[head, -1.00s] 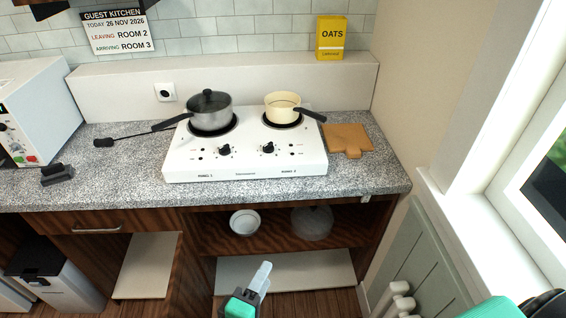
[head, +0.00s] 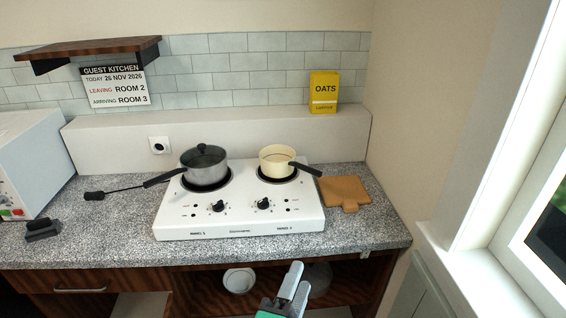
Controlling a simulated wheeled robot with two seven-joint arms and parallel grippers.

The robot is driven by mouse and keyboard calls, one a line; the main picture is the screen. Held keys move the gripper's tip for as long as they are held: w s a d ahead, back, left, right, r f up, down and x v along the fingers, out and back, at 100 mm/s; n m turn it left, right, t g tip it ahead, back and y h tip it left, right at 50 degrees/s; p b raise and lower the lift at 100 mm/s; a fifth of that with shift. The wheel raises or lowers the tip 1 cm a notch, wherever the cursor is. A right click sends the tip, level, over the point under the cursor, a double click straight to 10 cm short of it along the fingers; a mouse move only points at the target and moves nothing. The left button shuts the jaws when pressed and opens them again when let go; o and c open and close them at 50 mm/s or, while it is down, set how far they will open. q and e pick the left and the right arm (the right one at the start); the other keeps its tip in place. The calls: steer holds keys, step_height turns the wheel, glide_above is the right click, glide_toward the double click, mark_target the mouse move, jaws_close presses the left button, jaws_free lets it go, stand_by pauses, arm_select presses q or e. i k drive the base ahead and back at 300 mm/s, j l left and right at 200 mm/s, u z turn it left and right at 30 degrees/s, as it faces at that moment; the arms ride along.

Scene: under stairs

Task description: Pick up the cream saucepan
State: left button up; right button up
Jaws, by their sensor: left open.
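The cream saucepan (head: 276,160) stands upright on the right burner of the white two-ring hob (head: 240,222). Its dark handle (head: 306,169) points right and slightly toward me. My left gripper (head: 294,285) is at the bottom of the head view, in front of the counter edge and well short of the saucepan. It is open and empty, seen partly end-on. My right gripper does not show.
A grey lidded pan (head: 205,168) stands on the left burner, its handle pointing left. A wooden board (head: 344,190) lies right of the hob. A yellow oats box (head: 323,92) stands on the back ledge. A wall and window close the right side.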

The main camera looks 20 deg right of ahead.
mark_target(277, 161)
steer(key=i+l, duration=0.25)
steer(key=i, duration=0.2)
steer(key=i+l, duration=0.25)
steer(key=i, duration=0.15)
steer(key=i+l, duration=0.25)
steer(key=i, duration=0.2)
